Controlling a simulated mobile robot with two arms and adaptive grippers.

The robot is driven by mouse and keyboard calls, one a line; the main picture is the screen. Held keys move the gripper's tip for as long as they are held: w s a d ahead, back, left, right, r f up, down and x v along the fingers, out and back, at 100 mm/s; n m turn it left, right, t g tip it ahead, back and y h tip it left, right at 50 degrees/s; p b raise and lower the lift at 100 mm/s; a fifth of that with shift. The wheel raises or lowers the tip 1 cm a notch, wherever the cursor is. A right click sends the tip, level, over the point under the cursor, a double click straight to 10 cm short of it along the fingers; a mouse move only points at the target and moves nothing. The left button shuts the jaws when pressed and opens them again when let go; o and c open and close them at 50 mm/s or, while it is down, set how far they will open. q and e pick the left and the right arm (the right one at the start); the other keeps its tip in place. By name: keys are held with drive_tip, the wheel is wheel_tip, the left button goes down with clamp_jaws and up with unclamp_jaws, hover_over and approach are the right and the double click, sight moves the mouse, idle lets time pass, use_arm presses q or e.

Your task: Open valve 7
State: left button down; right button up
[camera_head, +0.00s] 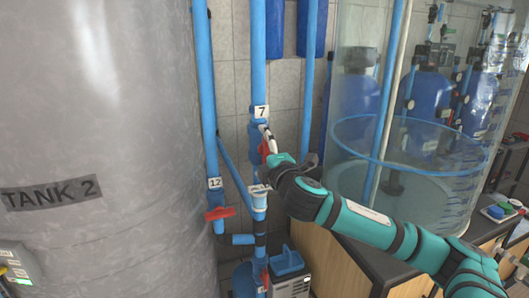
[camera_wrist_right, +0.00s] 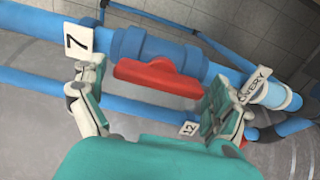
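Valve 7 is a blue fitting on a vertical blue pipe, under a white tag "7" (camera_head: 261,112). In the right wrist view its blue body (camera_wrist_right: 150,47) and red handle (camera_wrist_right: 160,78) are close and clear, with the tag "7" (camera_wrist_right: 78,40) beside them. The handle lies roughly along the pipe. My right gripper (camera_head: 269,148) is at the valve and partly covers the red handle (camera_head: 264,152) in the head view. In the right wrist view the right gripper (camera_wrist_right: 157,88) is open, one finger towards each end of the handle, apparently not closed on it. My left gripper is out of view.
Valve 12, with a red handle (camera_head: 220,213) and tag "12" (camera_head: 215,183), is on the neighbouring pipe at lower left. The large grey Tank 2 (camera_head: 100,110) fills the left. A clear tank (camera_head: 350,100) and a dark-topped cabinet (camera_head: 345,250) stand right.

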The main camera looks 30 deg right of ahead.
drive_tip(key=shift+s, duration=0.1)
drive_tip(key=v, duration=1.1)
drive_tip(key=shift+s+a, duration=0.2)
drive_tip(key=shift+s, duration=0.2)
